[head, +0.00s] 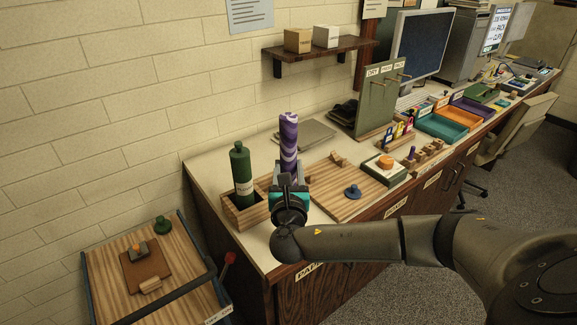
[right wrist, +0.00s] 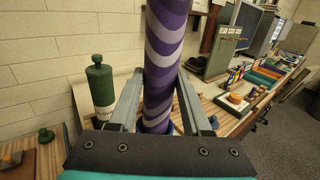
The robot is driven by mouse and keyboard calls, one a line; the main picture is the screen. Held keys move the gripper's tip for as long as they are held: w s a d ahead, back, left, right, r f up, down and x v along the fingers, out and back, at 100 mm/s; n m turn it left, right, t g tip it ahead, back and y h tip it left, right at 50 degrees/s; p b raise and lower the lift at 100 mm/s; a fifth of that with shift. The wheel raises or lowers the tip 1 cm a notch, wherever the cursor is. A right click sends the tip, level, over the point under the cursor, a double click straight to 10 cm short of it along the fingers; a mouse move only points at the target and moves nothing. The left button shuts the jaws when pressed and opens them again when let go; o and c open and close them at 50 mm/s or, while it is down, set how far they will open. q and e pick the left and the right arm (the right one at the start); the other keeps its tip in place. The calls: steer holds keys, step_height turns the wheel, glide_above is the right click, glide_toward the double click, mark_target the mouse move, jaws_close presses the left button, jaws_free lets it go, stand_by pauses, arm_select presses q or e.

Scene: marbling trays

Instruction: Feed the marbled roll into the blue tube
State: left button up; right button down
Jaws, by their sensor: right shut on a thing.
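The purple and white marbled roll (head: 289,140) stands about upright above the rack. It also shows close up in the right wrist view (right wrist: 163,60). My right gripper (head: 289,182) is shut on the marbled roll, with one finger on each side. A bit of blue rim, seemingly the blue tube (right wrist: 146,127), shows around or just behind the roll's lower end. I cannot tell whether the roll's end is inside it. In the head view my gripper hides this spot. A blue knobbed cap (head: 352,191) lies on the wooden board. My left gripper is not in view.
A green bottle-like tube (head: 241,170) with a cap stands in the wooden rack (head: 236,218), close left of my gripper. A wooden board (head: 340,205) lies to the right. A green panel (head: 377,105) stands farther back. A lower tray (head: 100,265) holds a green cap (head: 162,225).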

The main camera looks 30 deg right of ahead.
steer(key=shift+f+b, duration=1.05)
steer(key=shift+f, duration=0.85)
steer(key=shift+c, duration=1.4)
jaws_free()
steer(key=v, duration=1.5)
steer(key=shift+s, duration=0.15)
